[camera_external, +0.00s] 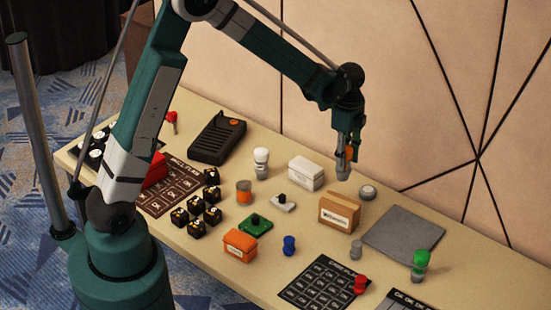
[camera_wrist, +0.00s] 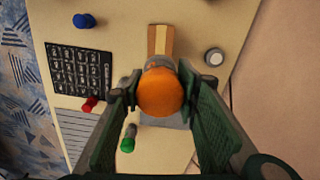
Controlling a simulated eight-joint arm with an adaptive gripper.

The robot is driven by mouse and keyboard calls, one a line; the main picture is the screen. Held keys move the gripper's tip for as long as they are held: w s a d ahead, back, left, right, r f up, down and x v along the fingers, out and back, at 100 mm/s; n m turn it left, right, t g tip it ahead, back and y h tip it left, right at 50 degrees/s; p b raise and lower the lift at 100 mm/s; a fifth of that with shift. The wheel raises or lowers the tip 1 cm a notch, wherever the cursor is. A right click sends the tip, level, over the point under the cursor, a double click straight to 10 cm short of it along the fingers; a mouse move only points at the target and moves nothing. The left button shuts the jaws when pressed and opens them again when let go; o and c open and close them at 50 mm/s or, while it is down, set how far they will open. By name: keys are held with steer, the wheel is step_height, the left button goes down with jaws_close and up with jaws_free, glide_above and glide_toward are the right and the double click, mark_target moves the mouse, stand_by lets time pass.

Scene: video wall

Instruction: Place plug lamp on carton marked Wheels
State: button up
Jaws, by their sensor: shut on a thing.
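My gripper (camera_external: 345,158) is shut on an orange-topped lamp (camera_wrist: 160,92) with a grey lower part. It holds the lamp upright above the table, behind the brown carton.
A white carton (camera_external: 305,175) stands left of the held lamp, and an orange carton (camera_external: 240,246) nearer the front. A grey round piece (camera_external: 367,192) and a grey mat (camera_external: 405,232) lie right. White (camera_external: 261,160) and green (camera_external: 420,262) topped pieces stand apart. A panelled wall (camera_external: 400,90) rises behind.

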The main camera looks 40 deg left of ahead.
steer(key=shift+f, duration=2.9)
steer(key=shift+f, duration=1.9)
steer(key=shift+f, duration=0.2)
steer(key=o, duration=0.9)
steer(key=shift+r, duration=0.3)
steer(key=shift+r, duration=5.95)
